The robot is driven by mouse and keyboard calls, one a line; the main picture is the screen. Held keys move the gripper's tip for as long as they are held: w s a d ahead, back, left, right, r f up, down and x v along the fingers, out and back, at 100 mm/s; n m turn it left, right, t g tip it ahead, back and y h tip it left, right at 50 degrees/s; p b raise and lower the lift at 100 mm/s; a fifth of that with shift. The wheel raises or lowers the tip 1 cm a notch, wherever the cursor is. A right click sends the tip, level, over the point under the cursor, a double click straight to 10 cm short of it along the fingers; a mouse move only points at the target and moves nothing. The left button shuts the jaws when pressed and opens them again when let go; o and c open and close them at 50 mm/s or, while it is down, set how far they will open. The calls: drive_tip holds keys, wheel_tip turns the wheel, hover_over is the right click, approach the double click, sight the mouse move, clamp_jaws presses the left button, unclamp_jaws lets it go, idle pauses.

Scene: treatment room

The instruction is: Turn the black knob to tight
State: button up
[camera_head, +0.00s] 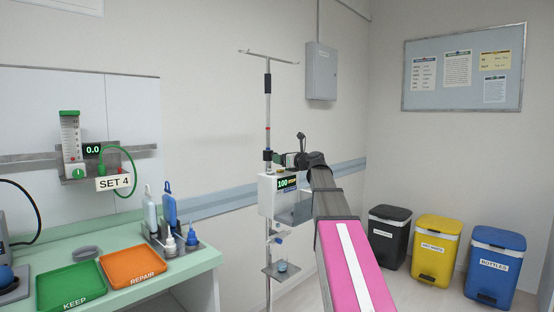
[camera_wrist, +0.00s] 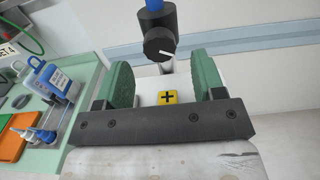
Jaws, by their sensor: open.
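The black knob (camera_wrist: 159,43) shows in the wrist view on a black clamp (camera_wrist: 157,17) around the pole, with a white pointer line aimed right and slightly down. In the head view the clamp (camera_head: 267,155) sits on the pole just above the white pump (camera_head: 268,197); I cannot make out the knob there. My gripper (camera_wrist: 165,77) is open, its two green fingers spread wide with nothing held. In the wrist picture the knob lies just above and between the fingertips, with no visible contact. My gripper (camera_head: 297,157) is beside the pole in the head view.
A yellow plus button (camera_wrist: 169,97) on the pump shows between the fingers. The pole (camera_head: 267,110) rises to hooks at the top. At left, a green counter (camera_head: 205,262) bears trays and bottles. Several bins (camera_head: 437,243) stand at right.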

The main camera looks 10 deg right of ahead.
drive_tip(key=shift+x, duration=1.7)
drive_tip(key=c, duration=0.9)
drive_tip(key=shift+s, duration=0.1)
